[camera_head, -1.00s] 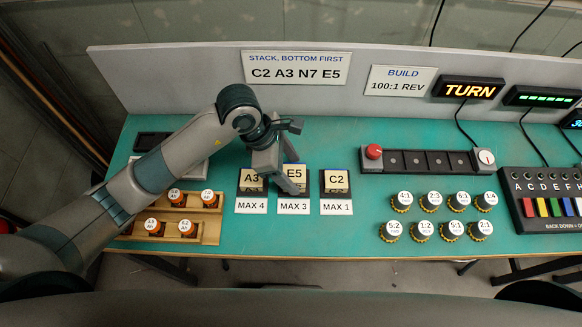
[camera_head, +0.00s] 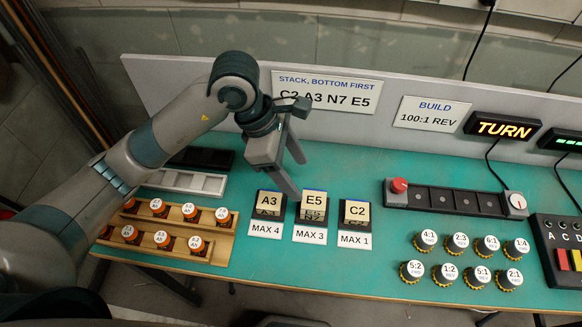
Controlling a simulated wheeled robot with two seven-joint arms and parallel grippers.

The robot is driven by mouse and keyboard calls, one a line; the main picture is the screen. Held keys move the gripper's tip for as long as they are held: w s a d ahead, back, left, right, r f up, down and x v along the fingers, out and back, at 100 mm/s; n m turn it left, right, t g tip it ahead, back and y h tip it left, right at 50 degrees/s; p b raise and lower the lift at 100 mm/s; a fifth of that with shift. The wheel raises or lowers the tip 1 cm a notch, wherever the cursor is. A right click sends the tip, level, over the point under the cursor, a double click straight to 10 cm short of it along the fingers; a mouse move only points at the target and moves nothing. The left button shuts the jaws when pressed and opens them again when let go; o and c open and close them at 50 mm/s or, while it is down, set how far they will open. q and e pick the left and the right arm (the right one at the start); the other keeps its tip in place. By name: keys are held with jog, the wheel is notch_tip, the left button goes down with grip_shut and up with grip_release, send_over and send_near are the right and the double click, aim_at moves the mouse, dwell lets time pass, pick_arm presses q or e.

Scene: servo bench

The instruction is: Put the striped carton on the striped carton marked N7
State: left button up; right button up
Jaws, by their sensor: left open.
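Three pale-topped cartons or stacks stand in dark stands in a row: A3 (camera_head: 269,202) at left, E5 (camera_head: 314,199) in the middle, C2 (camera_head: 357,210) at right. The middle one looks taller, with a second, blurred label on its front below E5, perhaps N7. Stripes are too small to make out. My left gripper (camera_head: 297,178) is open and empty, its fingers pointing down behind and just left of E5, apart from it as far as I can tell. My right gripper is not in view.
Plates in front of the stands read MAX 4 (camera_head: 265,230), MAX 3 (camera_head: 309,235) and MAX 1 (camera_head: 355,240). A wooden rack (camera_head: 218,248) of labelled jars lies at left. Yellow-rimmed caps (camera_head: 449,273) and a dark strip with a red knob (camera_head: 398,186) are at right.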

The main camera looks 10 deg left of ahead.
pick_arm(q)
jog(key=shift+v, duration=1.1)
